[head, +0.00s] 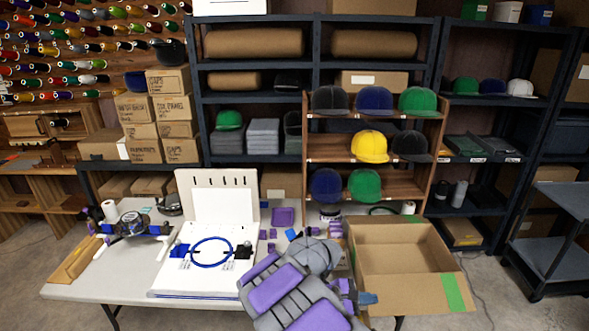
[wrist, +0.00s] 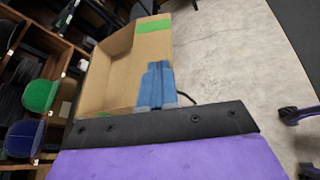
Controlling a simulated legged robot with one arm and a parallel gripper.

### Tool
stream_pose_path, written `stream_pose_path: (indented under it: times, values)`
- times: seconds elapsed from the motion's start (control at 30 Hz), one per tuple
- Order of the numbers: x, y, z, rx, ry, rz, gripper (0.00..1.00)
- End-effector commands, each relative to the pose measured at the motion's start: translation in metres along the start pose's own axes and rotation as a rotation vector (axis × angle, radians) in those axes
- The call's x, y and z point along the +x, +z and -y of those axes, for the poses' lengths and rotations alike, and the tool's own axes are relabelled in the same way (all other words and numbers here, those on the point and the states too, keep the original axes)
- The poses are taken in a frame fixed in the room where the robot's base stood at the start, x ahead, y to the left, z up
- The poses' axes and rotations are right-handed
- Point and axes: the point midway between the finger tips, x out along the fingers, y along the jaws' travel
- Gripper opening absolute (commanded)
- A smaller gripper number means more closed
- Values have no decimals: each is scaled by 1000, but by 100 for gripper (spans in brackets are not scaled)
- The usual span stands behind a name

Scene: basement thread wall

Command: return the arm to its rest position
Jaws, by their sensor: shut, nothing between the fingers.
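My grey and purple arm (head: 285,290) is folded low at the front of the white table in the head view. My gripper (head: 368,298) has blue fingers and sits at the near left corner of the open cardboard box (head: 405,290). In the wrist view the blue fingers of my gripper (wrist: 156,80) are together with nothing between them. The box shows behind them in the wrist view (wrist: 100,75), and its inside looks empty.
The white table (head: 110,285) holds a white board with a blue hoop (head: 211,252). A wooden rack (head: 400,185) of caps stands behind. A grey cart (head: 550,240) is at the right. Bare concrete floor (head: 500,305) lies right of the box.

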Motion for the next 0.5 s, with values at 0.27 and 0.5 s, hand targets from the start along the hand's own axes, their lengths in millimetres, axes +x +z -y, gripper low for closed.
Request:
stream_pose_path:
  times: [0.27, 0.5]
  values:
    - [-7, 106, 43, 288, -245, 26, 0]
    - [-18, 172, 99, 521, -461, -6, 0]
